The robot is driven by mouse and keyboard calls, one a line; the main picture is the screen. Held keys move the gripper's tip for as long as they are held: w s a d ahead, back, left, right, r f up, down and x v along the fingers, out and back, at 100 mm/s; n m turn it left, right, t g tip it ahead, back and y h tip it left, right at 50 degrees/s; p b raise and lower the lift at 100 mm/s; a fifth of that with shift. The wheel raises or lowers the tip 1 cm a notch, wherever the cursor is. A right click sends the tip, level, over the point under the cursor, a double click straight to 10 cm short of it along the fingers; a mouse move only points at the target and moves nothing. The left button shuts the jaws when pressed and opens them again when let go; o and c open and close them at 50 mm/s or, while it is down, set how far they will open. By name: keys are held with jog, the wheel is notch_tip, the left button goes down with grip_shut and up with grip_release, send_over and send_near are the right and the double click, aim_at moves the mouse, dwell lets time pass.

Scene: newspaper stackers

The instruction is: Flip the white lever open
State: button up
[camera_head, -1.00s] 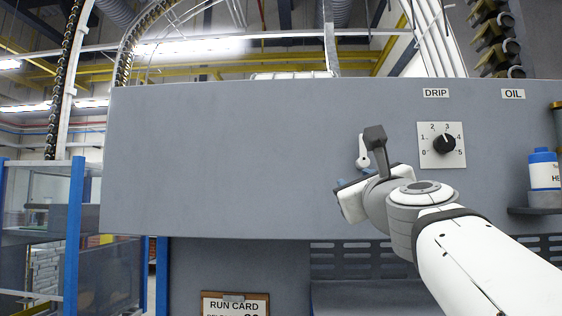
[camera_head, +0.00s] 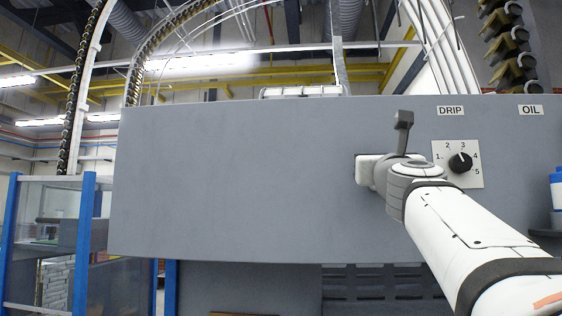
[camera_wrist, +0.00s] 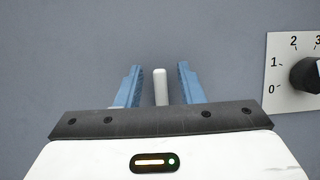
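The white lever (camera_wrist: 160,87) is a short, upright rounded bar against the grey panel in the wrist view. My gripper (camera_wrist: 158,73) has its two blue fingers apart, one on each side of the lever. A gap shows between the lever and each finger, so the gripper is open and not closed on it. In the head view my gripper's white body (camera_head: 366,170) is up close to the panel. There the lever and the fingers are hidden behind my gripper and wrist.
A dial plate (camera_head: 468,172) with a black knob, under the DRIP label (camera_head: 450,110), is just right of my wrist. It also shows at the right of the wrist view (camera_wrist: 290,92). A blue-and-white bottle (camera_head: 557,195) stands far right. The grey panel (camera_head: 230,185) is bare to the left.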

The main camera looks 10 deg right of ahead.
aim_at(345, 187)
jog(key=shift+c, duration=0.3)
grip_shut()
jog(key=shift+a+n, duration=0.1)
jog(key=shift+n, duration=0.3)
jog(key=a+f+n+y, duration=0.1)
jog(key=n+y, duration=0.1)
jog(key=n, duration=0.3)
jog(key=a+f+n+g+y+b, duration=0.1)
jog(key=n+y, duration=0.2)
jog(key=n, duration=0.3)
jog(key=w+a+f+n+g+y, duration=0.1)
jog(key=n+y, duration=0.2)
jog(key=n, duration=0.2)
jog(key=shift+w+a+n+b, duration=0.1)
jog(key=shift+a+n+b, duration=0.2)
jog(key=shift+a+n, duration=0.1)
jog(key=n, duration=0.1)
jog(key=f+n+g, duration=0.1)
jog(key=n, duration=0.1)
jog(key=n+g, duration=0.1)
jog(key=shift+a+f+n, duration=0.25)
jog(key=shift+f+n, duration=0.1)
jog(key=shift+n, duration=0.05)
jog(key=shift+f, duration=0.15)
